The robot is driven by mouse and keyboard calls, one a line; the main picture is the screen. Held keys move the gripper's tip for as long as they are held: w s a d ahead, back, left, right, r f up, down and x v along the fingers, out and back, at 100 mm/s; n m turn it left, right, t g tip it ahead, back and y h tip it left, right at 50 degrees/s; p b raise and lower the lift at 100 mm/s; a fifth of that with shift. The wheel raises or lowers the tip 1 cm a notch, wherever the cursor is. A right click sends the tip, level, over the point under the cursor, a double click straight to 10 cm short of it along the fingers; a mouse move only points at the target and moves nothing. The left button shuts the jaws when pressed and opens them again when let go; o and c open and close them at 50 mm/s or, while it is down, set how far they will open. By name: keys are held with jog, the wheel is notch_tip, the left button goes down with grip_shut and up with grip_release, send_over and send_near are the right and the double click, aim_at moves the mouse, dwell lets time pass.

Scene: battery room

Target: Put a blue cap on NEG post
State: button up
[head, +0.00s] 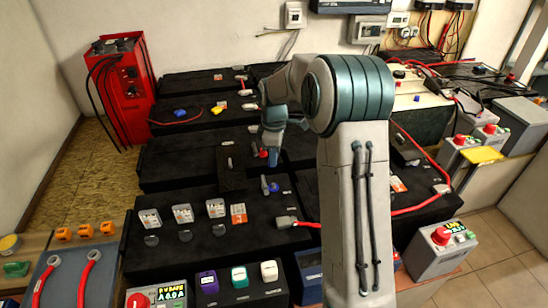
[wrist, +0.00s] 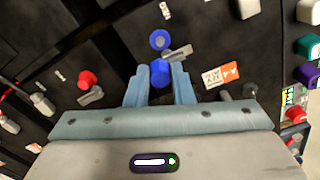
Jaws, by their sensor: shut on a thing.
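My gripper (wrist: 160,88) is shut on a blue cap (wrist: 160,72), held between its two fingertips above the dark battery top. The ring also shows in the head view (head: 274,187), below my gripper (head: 272,158). No NEG marking is readable, so I cannot tell for sure that this ring marks the NEG post. The held cap cannot be made out in the head view.
A red cap (wrist: 87,78) with a grey lug is left of my gripper. An orange and white label (wrist: 221,75) lies to the right. Several meters and coloured blocks stand on the front batteries. A red charger (head: 122,90) stands at the back left.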

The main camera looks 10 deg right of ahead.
jog(key=b, duration=0.4)
send_over(275, 184)
jog(key=shift+a+f, duration=0.1)
jog(key=shift+f, duration=2.75)
jog(key=shift+f+b, duration=0.55)
jog(key=shift+f, duration=0.6)
jog(key=shift+r+p, duration=0.1)
jog(key=shift+p, duration=0.25)
jog(key=shift+f+b, duration=0.3)
jog(key=shift+f, duration=0.85)
jog(key=o, duration=1.4)
jog(key=shift+r, duration=0.1)
